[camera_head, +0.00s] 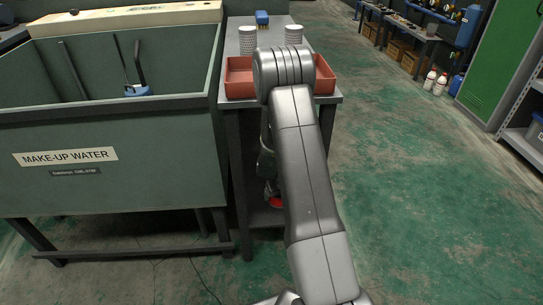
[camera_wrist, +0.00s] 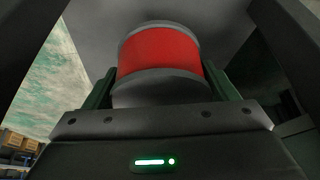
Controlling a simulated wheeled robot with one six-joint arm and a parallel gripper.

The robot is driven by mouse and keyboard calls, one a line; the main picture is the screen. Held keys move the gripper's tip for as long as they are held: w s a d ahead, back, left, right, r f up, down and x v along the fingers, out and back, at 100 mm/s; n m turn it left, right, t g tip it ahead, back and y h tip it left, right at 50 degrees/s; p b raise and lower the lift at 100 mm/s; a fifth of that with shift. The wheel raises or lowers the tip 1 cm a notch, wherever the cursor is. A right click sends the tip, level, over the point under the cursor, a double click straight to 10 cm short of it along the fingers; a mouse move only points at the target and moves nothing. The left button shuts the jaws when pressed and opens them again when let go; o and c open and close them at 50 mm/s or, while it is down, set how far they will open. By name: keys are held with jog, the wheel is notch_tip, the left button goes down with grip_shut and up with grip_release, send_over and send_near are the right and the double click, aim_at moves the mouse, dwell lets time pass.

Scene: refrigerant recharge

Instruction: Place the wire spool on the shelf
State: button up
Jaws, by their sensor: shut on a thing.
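The wire spool (camera_wrist: 160,52) is red with grey flanges and fills the middle of the wrist view. My gripper (camera_wrist: 160,84) is shut on it, with one dark green finger on each side. In the head view a small red part of the spool (camera_head: 276,202) shows low beside my arm, just above the grey lower shelf (camera_head: 262,219) under the narrow table. My arm hides most of the gripper and spool there. A grey surface lies beyond the spool in the wrist view. I cannot tell whether the spool touches the shelf.
Table legs (camera_head: 243,190) flank the shelf. The make-up water tank (camera_head: 110,180) stands close on the left. Green floor (camera_head: 420,200) is open on the right.

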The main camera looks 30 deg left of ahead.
jog(key=w+a+b, duration=0.1)
jog(key=w+a, duration=0.3)
jog(key=w+a+f+b, duration=0.1)
jog(key=w+a, duration=0.3)
jog(key=w+a+f+b, duration=0.1)
jog(key=w+a+b, duration=0.1)
jog(key=w+a, duration=0.2)
jog(key=shift+w+a, duration=0.4)
jog(key=shift+w, duration=0.05)
jog(key=shift+f+b, duration=1.15)
jog(key=shift+f, duration=1.35)
jog(key=shift+f, duration=0.15)
jog(key=o, duration=1.4)
jog(key=shift+o, duration=0.2)
jog(key=p+v, duration=0.4)
jog(key=v, duration=0.8)
jog(key=shift+d, duration=0.1)
